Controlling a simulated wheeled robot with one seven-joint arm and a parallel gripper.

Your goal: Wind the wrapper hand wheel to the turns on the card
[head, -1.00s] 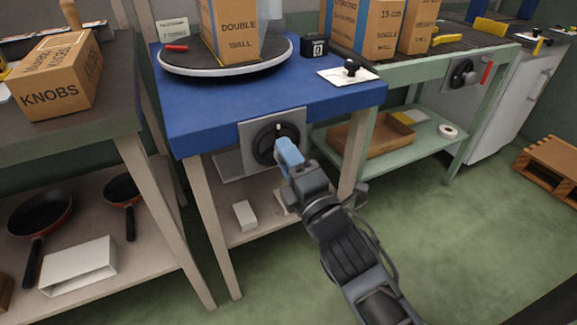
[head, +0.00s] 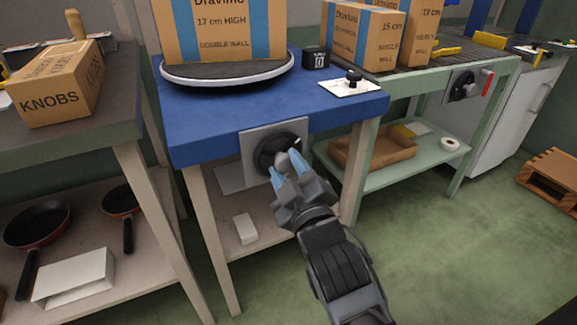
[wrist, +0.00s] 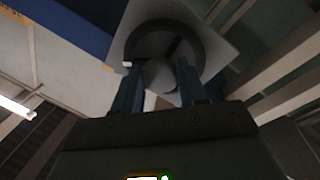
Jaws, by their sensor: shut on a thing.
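The black hand wheel (head: 268,147) is on a grey plate (head: 250,172) on the front of the blue table. My gripper (head: 285,169) is at the wheel's lower right, its two blue fingers side by side. In the wrist view the fingers are closed on a round grey knob (wrist: 158,76) in front of the wheel ring (wrist: 133,42). A white mark shows on the wheel rim. A large cardboard box (head: 222,30) stands on the round turntable (head: 228,80). A small black block (head: 316,60) with a white symbol is beside it. The turns card is not visible now.
A white plate with a black knob (head: 351,80) lies on the blue table's right corner. A green bench (head: 440,86) with boxes stands to the right. A shelf with pans (head: 38,225) is on the left.

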